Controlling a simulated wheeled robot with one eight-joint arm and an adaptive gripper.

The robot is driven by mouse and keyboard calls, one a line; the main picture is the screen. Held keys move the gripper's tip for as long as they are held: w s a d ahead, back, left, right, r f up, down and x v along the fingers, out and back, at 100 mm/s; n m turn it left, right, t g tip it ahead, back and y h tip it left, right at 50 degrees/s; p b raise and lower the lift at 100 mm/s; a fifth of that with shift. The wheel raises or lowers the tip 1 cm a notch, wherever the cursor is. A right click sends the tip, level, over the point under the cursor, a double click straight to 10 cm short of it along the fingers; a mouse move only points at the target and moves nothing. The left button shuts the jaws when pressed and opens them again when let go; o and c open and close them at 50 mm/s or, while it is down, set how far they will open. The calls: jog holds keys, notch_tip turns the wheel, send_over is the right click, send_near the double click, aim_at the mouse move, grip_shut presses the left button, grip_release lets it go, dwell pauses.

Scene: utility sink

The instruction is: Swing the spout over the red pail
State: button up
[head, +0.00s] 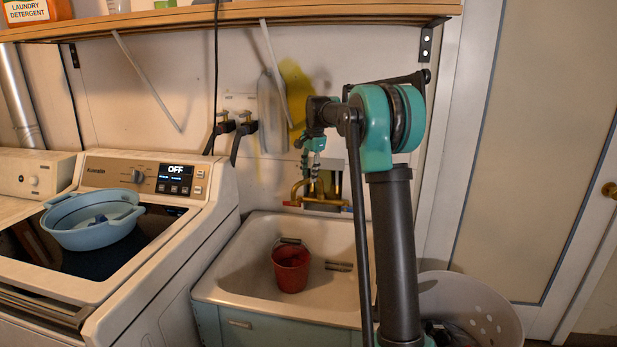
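The red pail (291,270) stands upright in the white utility sink (228,291), left of the basin's middle, with its handle toward the back. The brass tap (323,201) is on the wall behind the sink. My arm and gripper cover part of the tap, so I cannot clearly make out the spout or which way it points. My gripper (314,172) is small and points down in front of the wall, just above the brass fittings. I cannot tell whether it touches the tap or whether its fingers are open.
A washer (150,275) with a blue tub (92,222) on top stands left of the sink. A perforated white basket (470,300) is at the right. Hose valves (222,127) are on the wall. A wooden shelf (230,17) runs above. A small grey item (339,266) lies in the basin.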

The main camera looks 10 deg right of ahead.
notch_tip(320, 180, up, 10)
jog(key=s+d, duration=0.1)
jog(key=shift+s, duration=0.35)
jog(key=shift+s, duration=0.1)
